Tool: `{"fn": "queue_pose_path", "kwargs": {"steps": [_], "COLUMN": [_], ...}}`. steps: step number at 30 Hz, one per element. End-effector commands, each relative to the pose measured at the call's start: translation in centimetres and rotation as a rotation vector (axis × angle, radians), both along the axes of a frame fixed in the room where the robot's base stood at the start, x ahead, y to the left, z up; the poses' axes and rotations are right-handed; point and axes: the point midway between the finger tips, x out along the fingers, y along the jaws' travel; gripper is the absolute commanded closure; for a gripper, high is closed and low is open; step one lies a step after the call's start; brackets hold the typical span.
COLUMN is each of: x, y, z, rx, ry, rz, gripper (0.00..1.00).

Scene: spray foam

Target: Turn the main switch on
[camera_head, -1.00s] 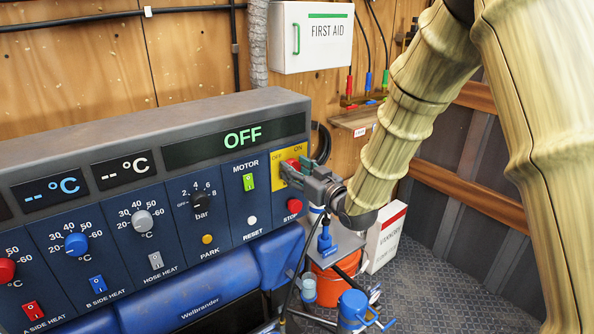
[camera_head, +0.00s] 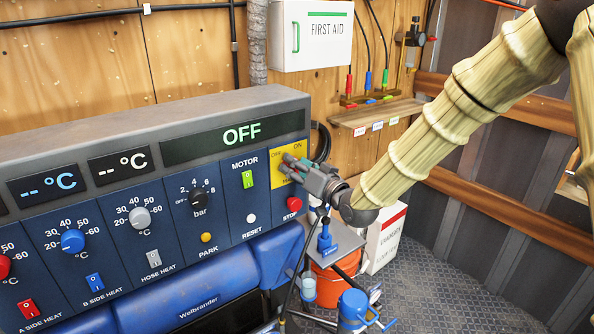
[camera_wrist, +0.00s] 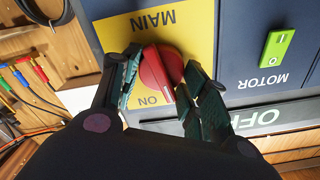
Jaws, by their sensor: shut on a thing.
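The main switch is a red rotary knob on a yellow plate (camera_head: 276,158) at the right end of the blue control panel. My gripper (camera_head: 297,170) is at the knob, with its fingers covering much of it in the head view. In the wrist view, the red knob (camera_wrist: 160,72) sits between the two dark green fingers, and my gripper (camera_wrist: 163,85) is shut on it. The word ON shows beside the knob's lower end there, while the OFF mark is hidden. The panel display (camera_head: 232,138) reads OFF.
The green motor switch (camera_head: 248,180) is left of the yellow plate, and the red stop button (camera_head: 294,204) is just below. A first aid box (camera_head: 312,36) hangs above. An orange bucket (camera_head: 335,280) and a blue-topped item (camera_head: 354,306) stand below right.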

Motion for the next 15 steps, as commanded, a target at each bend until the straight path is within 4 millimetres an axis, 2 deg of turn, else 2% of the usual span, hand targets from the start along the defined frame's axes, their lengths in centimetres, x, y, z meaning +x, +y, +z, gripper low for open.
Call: {"fn": "queue_pose_path", "kwargs": {"steps": [15], "x": [0.17], "y": [-0.33], "z": [-0.48], "rx": [0.400], "ry": [0.287], "rz": [-0.001], "gripper": [0.80]}}
